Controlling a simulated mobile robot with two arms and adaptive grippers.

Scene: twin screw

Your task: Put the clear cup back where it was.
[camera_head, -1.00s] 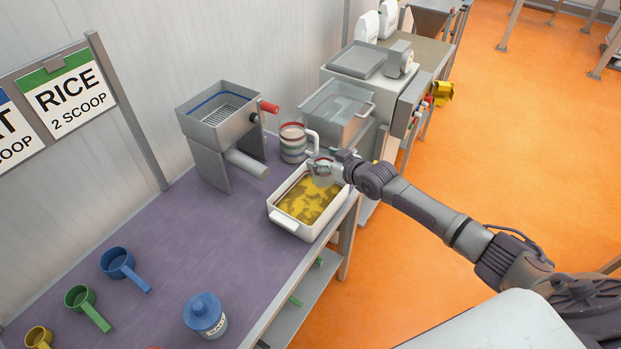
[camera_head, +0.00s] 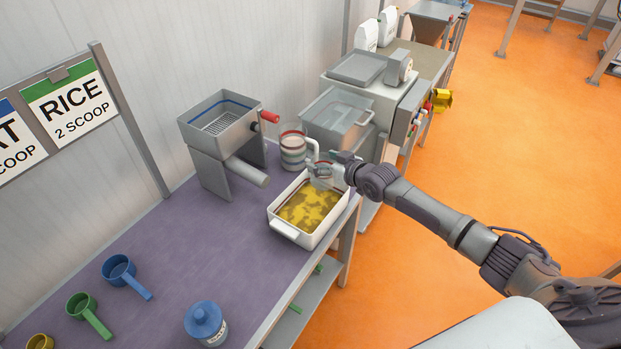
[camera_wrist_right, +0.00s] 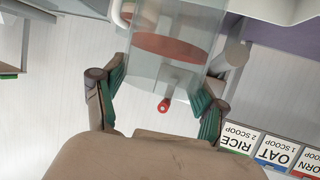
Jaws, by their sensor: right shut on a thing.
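My right gripper (camera_head: 327,171) is shut on the clear cup (camera_head: 321,181), above the back end of the white tray of yellow food. The cup is see-through with a reddish ring near its top; the fingers partly hide it. In the right wrist view the clear cup (camera_wrist_right: 172,72) sits between the two fingers (camera_wrist_right: 158,98), with a reddish disc showing through it. I cannot tell whether it is tilted. My left gripper is not in view.
The white tray (camera_head: 284,229) is near the bench edge. A banded jug (camera_head: 293,150) with a white handle stands just behind the cup. A grey mill (camera_head: 207,165) stands left, a clear-lidded machine (camera_head: 340,115) behind. Scoops (camera_head: 118,270) and a blue-lidded jar (camera_head: 204,320) sit front. The purple bench middle is clear.

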